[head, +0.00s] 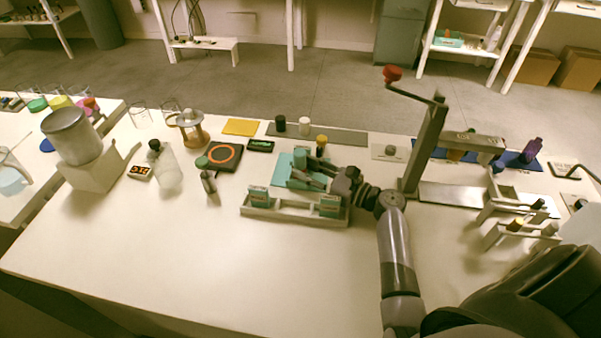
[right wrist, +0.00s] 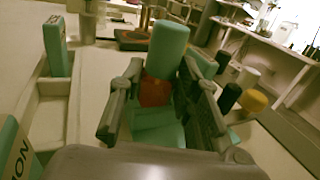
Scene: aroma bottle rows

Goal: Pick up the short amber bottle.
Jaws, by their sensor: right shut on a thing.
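The short amber bottle (right wrist: 153,92) shows in the right wrist view as a reddish-brown body under a wide teal cap (right wrist: 168,50). It is between the two fingers of my right gripper (right wrist: 150,105), which is shut on it. The fingers hide part of its body. In the head view the teal cap (head: 299,157) shows just beyond my right gripper (head: 308,177), over a teal mat (head: 281,173). I cannot tell whether the bottle touches the mat. My left gripper is not in view.
A pale tray (head: 290,214) with teal-and-white boxes stands in front of the mat. A yellow-capped bottle (head: 321,141) stands close behind it, with black-capped (head: 280,122) and white-capped (head: 304,125) ones farther back. A crank stand (head: 425,148) rises at right. The front left table is clear.

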